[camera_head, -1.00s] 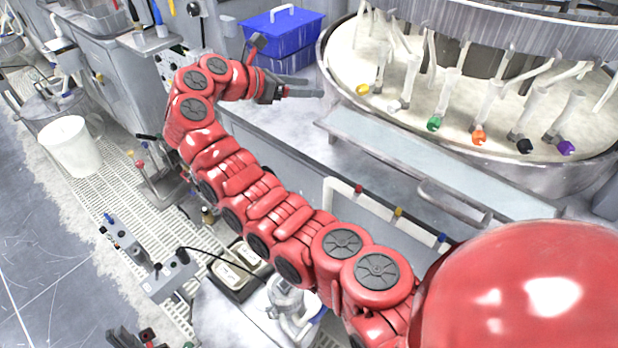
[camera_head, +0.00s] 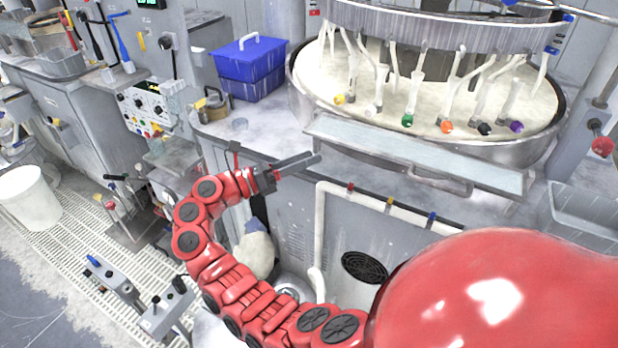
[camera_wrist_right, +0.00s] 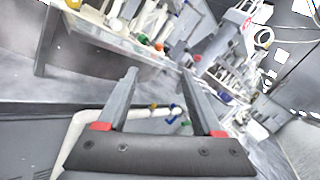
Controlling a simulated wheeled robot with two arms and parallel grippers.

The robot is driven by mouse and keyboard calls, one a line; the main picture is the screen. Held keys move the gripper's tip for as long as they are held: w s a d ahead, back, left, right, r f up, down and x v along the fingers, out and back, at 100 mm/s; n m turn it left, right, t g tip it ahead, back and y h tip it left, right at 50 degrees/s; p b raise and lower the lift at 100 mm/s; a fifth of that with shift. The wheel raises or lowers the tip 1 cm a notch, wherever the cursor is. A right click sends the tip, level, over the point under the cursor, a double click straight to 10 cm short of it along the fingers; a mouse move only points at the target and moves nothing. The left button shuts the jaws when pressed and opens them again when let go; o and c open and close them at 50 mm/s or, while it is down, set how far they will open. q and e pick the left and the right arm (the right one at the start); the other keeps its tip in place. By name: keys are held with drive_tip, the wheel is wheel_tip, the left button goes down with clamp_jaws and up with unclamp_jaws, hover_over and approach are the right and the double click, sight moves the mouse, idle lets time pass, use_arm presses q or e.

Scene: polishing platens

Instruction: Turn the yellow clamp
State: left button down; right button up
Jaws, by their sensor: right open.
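A yellow-tipped fitting (camera_head: 339,98) hangs leftmost in the row of coloured fittings on the round machine. I cannot tell which is the clamp. My right gripper (camera_head: 310,163) is open and empty by the table's front edge, below the yellow-tipped fitting and up-left of the pipe's yellow piece. In the right wrist view, the open fingers (camera_wrist_right: 160,78) show a yellow piece (camera_wrist_right: 152,106) and a blue one beyond them. My left gripper is out of view.
A long tray (camera_head: 410,155) lies along the machine's front, right of the gripper. A blue box (camera_head: 250,68) stands on the table at the back left. The white pipe (camera_head: 340,190) runs below the table edge. A white bucket (camera_head: 30,198) stands at far left.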

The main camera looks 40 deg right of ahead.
drive_tip(key=shift+s+a+f+n+g+h, duration=0.15)
drive_tip(key=shift+s+g+h, duration=0.2)
drive_tip(key=shift+s, duration=0.45)
drive_tip(key=shift+s+a+n+g+h, duration=0.2)
drive_tip(key=shift+s+h, duration=0.25)
drive_tip(key=shift+s, duration=0.3)
drive_tip(key=shift+s+a+f+n+g+h, duration=0.15)
drive_tip(key=shift+s+g+h, duration=0.25)
drive_tip(key=shift+s, duration=0.4)
drive_tip(key=shift+r, duration=0.1)
